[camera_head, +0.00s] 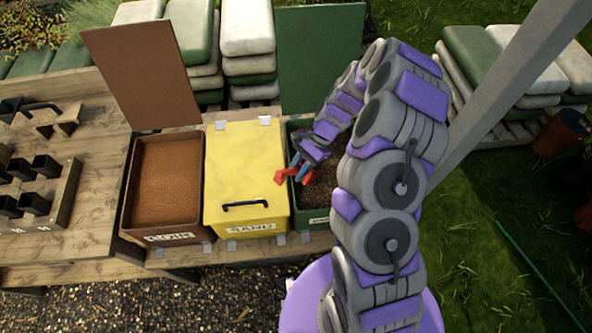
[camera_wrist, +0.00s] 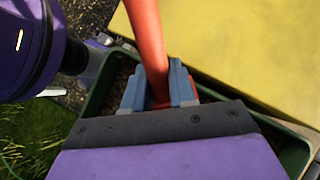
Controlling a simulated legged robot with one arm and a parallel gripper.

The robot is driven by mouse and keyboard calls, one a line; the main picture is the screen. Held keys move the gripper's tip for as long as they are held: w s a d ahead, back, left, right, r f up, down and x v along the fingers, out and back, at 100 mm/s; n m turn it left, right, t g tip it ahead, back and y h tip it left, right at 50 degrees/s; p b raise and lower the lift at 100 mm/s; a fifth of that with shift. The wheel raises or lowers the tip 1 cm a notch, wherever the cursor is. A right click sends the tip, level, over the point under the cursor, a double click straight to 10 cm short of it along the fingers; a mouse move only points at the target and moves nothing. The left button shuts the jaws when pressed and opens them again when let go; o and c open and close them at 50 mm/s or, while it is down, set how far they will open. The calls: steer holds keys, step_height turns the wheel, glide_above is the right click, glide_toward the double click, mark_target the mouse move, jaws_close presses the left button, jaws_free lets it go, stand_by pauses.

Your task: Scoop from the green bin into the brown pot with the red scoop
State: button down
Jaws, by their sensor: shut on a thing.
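The green bin (camera_head: 296,227) stands open with its lid raised and dark, crumbly material inside. My gripper (camera_head: 300,170) is over the left part of its opening, by the edge of the yellow lid. It is shut on the red scoop (camera_head: 281,177), which partly shows against that lid. In the wrist view the red handle (camera_wrist: 149,40) runs up from between the blue fingers (camera_wrist: 160,88), above the green bin. I cannot see whether the scoop holds anything. Two brownish pots show at the right, one (camera_head: 566,130) at the back and one (camera_head: 586,214) cut by the picture edge; I cannot tell which is the task's pot.
A closed yellow bin (camera_head: 245,175) marked SAND stands beside the green bin. Left of it is an open brown bin (camera_head: 128,190) of orange-brown material. Black pots (camera_head: 35,202) stand on the wooden bench at left. A slanted grey post (camera_head: 500,90) crosses the right. Stacked sacks (camera_head: 247,25) stand behind.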

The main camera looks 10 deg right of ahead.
steer(key=shift+w+d+f+b, duration=0.3)
steer(key=shift+d+f+b, duration=0.15)
steer(key=shift+f, duration=0.25)
steer(key=shift+w+d+f+b, duration=0.35)
steer(key=shift+d+f+b, duration=0.1)
steer(key=shift+d+f, duration=0.15)
steer(key=shift+w+d+f+b, duration=0.35)
steer(key=shift+d+f+b, duration=0.1)
steer(key=shift+d+f, duration=0.1)
steer(key=shift+w+d+f+t+h+p, duration=0.35)
steer(key=shift+w+d+f+t+h, duration=0.1)
steer(key=shift+d+h, duration=0.2)
steer(key=shift+w+d+f+t+h+p, duration=0.35)
steer(key=shift+w+d+h, duration=0.15)
steer(key=shift+d, duration=0.2)
steer(key=shift+d+r+h+p, duration=0.1)
steer(key=shift+r+h+p, duration=0.2)
steer(key=shift+p, duration=0.55)
steer(key=t+h+p, duration=0.1)
steer(key=p, duration=0.1)
steer(key=shift+w+d+p, duration=0.1)
steer(key=shift+w+p, duration=0.05)
steer(key=shift+p, duration=0.2)
